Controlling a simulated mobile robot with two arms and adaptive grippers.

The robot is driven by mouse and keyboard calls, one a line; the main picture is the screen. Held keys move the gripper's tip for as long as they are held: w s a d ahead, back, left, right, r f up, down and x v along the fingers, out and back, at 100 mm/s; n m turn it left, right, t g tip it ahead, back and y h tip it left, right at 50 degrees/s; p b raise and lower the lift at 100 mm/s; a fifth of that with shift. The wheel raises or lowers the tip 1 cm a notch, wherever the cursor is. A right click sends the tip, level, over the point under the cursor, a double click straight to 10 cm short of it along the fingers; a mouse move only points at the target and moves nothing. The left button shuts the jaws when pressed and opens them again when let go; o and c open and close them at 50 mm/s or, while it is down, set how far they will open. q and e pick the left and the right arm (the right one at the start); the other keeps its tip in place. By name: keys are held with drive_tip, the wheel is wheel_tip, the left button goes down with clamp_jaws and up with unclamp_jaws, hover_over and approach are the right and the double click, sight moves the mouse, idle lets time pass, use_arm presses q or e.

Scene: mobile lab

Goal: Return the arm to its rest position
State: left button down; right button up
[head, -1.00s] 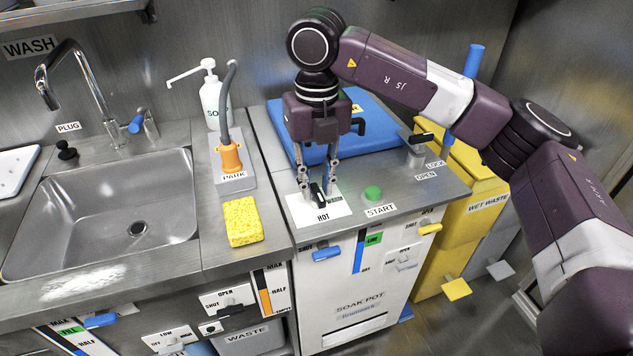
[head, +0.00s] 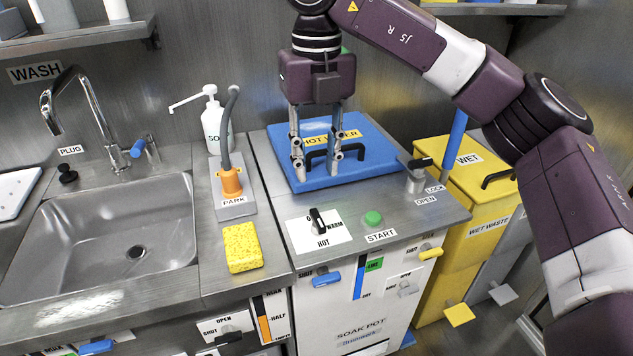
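My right gripper (head: 318,172) points down in front of the blue lid (head: 375,160) of the soak pot unit. Its two fingers are apart with nothing between them but a view of the lid and part of its black handle. The gripper appears to be above the worktop, clear of the black HOT/WARM knob (head: 318,221). My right arm comes in from the right. My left gripper is not in view.
A green START button (head: 373,218) and a black LOCK/OPEN lever (head: 418,170) sit on the worktop. A sink (head: 120,235), soap bottle (head: 214,125), orange-based PARK nozzle (head: 231,182) and yellow sponge (head: 242,248) are left. Yellow waste bins (head: 470,190) stand right.

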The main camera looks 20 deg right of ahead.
drive_tip(key=shift+r, duration=0.7)
